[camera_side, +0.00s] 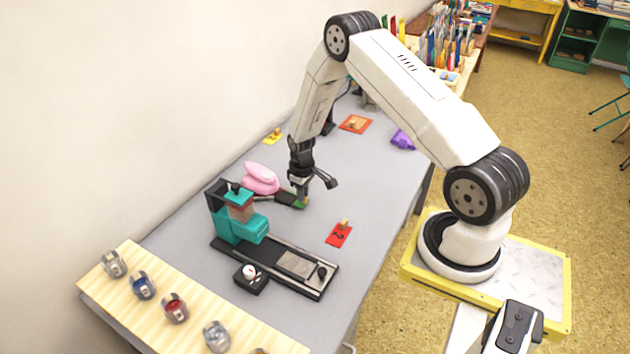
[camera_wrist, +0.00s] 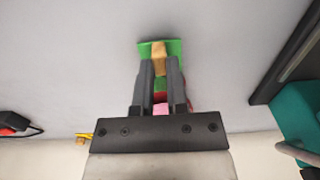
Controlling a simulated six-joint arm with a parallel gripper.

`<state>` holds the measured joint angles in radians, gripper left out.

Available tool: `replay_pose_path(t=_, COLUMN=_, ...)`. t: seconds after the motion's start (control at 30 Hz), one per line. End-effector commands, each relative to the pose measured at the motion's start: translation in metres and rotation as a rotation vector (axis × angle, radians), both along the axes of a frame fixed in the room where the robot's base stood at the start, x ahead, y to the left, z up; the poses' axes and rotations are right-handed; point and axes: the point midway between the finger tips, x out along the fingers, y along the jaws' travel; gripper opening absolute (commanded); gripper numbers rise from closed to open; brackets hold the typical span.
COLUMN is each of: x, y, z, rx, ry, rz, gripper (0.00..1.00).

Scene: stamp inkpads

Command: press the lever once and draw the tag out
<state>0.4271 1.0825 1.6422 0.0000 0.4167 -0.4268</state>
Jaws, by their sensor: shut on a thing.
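My gripper (camera_side: 302,195) points down beside the teal press and is shut on the wooden peg of a green tag. The wrist view shows the fingers (camera_wrist: 160,70) on either side of the peg (camera_wrist: 159,56), with the green tag (camera_wrist: 175,47) under it. In the side view the green tag (camera_side: 301,204) is low over the grey table; I cannot tell if it touches. The teal press (camera_side: 238,222) stands on a black base, with a dark knob (camera_side: 235,187) on top and another (camera_side: 322,272) at the base's right end. I cannot tell which is the lever.
A red tag (camera_side: 338,236) lies right of the gripper. Yellow (camera_side: 272,136) and orange (camera_side: 355,124) tags lie farther back. A pink object (camera_side: 260,178) sits left of the gripper, a purple one (camera_side: 403,139) at back right. A wooden rack (camera_side: 130,262) with several small containers stands in front.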

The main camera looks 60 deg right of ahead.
Motion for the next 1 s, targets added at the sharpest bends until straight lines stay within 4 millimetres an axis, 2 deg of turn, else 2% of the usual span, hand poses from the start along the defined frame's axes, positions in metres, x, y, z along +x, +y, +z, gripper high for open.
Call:
replay_pose_path(t=0.37, x=0.0, y=0.0, z=0.005, rx=0.0, ry=0.0, rz=0.0, gripper=0.0)
replay_pose_path(t=1.0, x=0.0, y=0.0, z=0.041, rx=-0.001, ry=-0.001, rz=0.0, gripper=0.0)
